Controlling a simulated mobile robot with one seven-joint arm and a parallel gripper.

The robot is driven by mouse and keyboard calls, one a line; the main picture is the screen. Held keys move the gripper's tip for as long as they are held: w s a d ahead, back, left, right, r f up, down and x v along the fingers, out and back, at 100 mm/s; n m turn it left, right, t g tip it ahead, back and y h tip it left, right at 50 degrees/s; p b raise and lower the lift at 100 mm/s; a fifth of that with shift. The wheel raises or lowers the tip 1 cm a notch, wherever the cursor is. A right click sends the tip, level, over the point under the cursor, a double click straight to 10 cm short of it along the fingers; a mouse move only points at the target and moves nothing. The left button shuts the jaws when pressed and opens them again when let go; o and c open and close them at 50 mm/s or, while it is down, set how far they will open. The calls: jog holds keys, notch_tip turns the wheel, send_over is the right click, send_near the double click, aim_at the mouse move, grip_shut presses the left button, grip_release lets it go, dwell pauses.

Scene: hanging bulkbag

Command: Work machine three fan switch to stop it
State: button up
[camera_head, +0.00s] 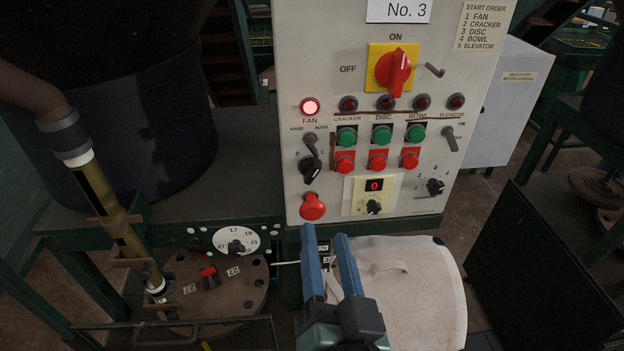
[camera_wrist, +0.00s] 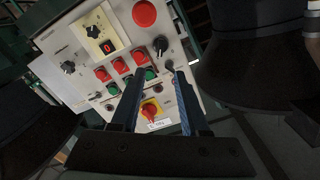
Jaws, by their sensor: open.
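The No. 3 panel (camera_head: 330,60) faces me. Its FAN lamp (camera_head: 310,106) is lit; the other lamps in that row look dark. The black knob also shows in the wrist view (camera_wrist: 160,45), where the panel appears upside down. My gripper (camera_head: 325,233) has two blue fingers, apart and empty. In the head view it is below the panel's red mushroom button (camera_head: 312,207). In the wrist view the fingers (camera_wrist: 158,74) overlap the panel.
A red rotary main switch (camera_head: 393,70) sits on a yellow plate, its pointer towards ON. Green buttons (camera_head: 382,134) and red buttons (camera_head: 377,159) fill the middle.

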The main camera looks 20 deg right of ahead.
aim_at(314, 175)
jog(key=p+x, duration=0.2)
jog(key=x, duration=0.8)
jog(key=shift+w+r, duration=0.1)
jog(key=shift+w, duration=0.25)
jog(key=shift+w+d, duration=0.25)
jog(key=shift+w, duration=0.4)
grip_shut()
